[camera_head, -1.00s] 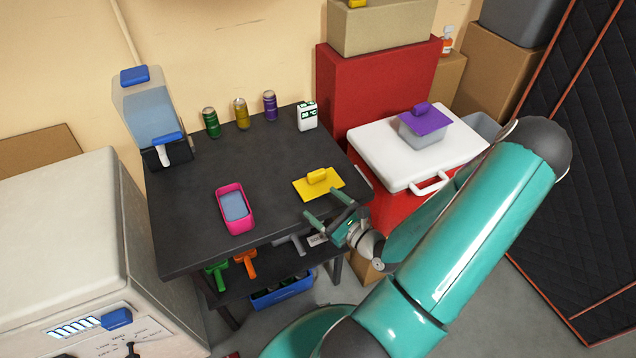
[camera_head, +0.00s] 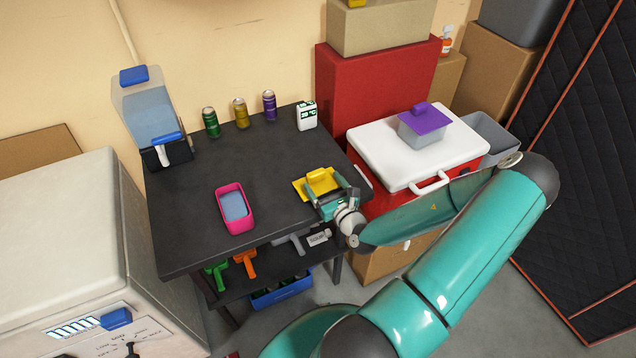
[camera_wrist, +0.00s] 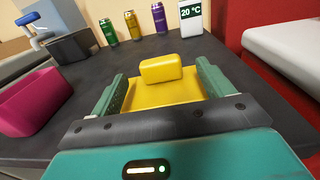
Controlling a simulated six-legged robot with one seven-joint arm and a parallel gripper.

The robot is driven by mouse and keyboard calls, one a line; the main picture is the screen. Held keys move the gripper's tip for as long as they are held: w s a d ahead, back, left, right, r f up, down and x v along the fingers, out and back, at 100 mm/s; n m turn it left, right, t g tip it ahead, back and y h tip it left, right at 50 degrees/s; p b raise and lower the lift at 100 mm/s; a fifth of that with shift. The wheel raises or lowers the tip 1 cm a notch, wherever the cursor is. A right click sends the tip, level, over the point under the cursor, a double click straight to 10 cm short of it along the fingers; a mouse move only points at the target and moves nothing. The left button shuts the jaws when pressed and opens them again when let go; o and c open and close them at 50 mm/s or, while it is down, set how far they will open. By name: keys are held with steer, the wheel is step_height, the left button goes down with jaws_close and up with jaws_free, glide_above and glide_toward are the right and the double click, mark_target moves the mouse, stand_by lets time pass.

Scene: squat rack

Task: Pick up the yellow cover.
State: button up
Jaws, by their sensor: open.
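The yellow cover (camera_head: 312,187) lies flat on the dark table (camera_head: 190,205) near its right edge, with a raised block handle on top. In the wrist view the yellow cover (camera_wrist: 162,92) is straight ahead, its handle between my two green fingers. My gripper (camera_head: 334,194) is at the cover's near right side, low over the table. It is open, with one finger on each side of the handle and a gap to both (camera_wrist: 162,88). The near part of the cover is hidden by the gripper.
A pink container (camera_head: 236,208) stands left of the cover. Several cans, including a purple can (camera_head: 269,105), and a white thermometer (camera_head: 307,116) line the table's back. A white-lidded red cooler (camera_head: 375,150) is close on the right. The table's middle is clear.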

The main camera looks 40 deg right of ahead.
mark_target(318, 174)
steer(key=x, duration=0.4)
steer(key=shift+w+r, duration=0.1)
steer(key=shift+r, duration=0.05)
steer(key=c, duration=1.1)
steer(key=shift+o, duration=0.2)
steer(key=shift+r, duration=0.3)
